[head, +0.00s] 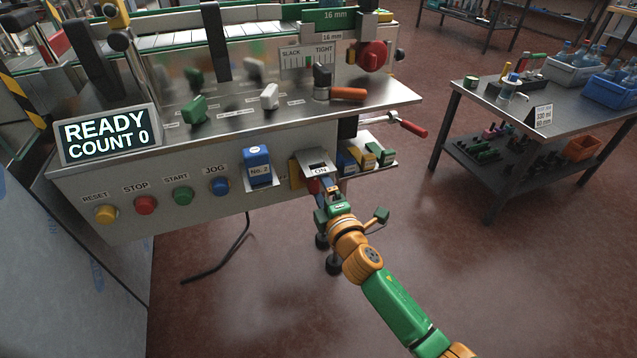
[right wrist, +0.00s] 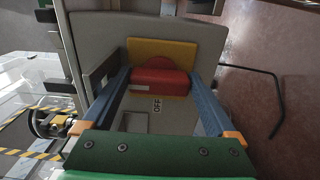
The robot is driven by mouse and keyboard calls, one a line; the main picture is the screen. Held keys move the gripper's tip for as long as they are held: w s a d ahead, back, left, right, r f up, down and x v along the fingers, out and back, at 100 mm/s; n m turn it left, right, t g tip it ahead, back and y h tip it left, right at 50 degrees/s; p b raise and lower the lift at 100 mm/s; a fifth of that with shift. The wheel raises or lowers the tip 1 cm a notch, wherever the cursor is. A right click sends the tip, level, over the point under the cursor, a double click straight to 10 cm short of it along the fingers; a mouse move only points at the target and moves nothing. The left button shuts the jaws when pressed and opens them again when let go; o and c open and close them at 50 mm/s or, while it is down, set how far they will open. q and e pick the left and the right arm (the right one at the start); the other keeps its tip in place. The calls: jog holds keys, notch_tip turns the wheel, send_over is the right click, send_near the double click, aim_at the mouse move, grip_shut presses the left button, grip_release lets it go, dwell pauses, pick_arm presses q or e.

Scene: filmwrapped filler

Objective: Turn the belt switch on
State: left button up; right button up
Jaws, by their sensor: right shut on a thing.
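The belt switch is a red handle (right wrist: 160,78) on a yellow plate (right wrist: 160,51) in the right wrist view. In the head view only a sliver of its red part (head: 313,187) shows below the grey housing with the ON label (head: 320,170). An OFF label (right wrist: 157,104) shows on the handle's near side in the wrist view. My right gripper (head: 325,183) is at the switch, its two blue fingers either side of the red handle and shut on it. Whether the switch stands at ON or OFF I cannot tell. My left gripper is not in view.
The display (head: 108,137) reads READY, COUNT 0. Left of the switch are a blue No. 2 block (head: 257,166) and the JOG, START, STOP and RESET buttons. A small shelf of coloured blocks (head: 366,158) is close on the right. A steel side table (head: 540,110) stands farther right.

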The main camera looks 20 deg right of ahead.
dwell(0.5)
jog(key=o, duration=1)
jog(key=shift+s, duration=0.1)
jog(key=s, duration=0.7)
jog(key=shift+d, duration=0.1)
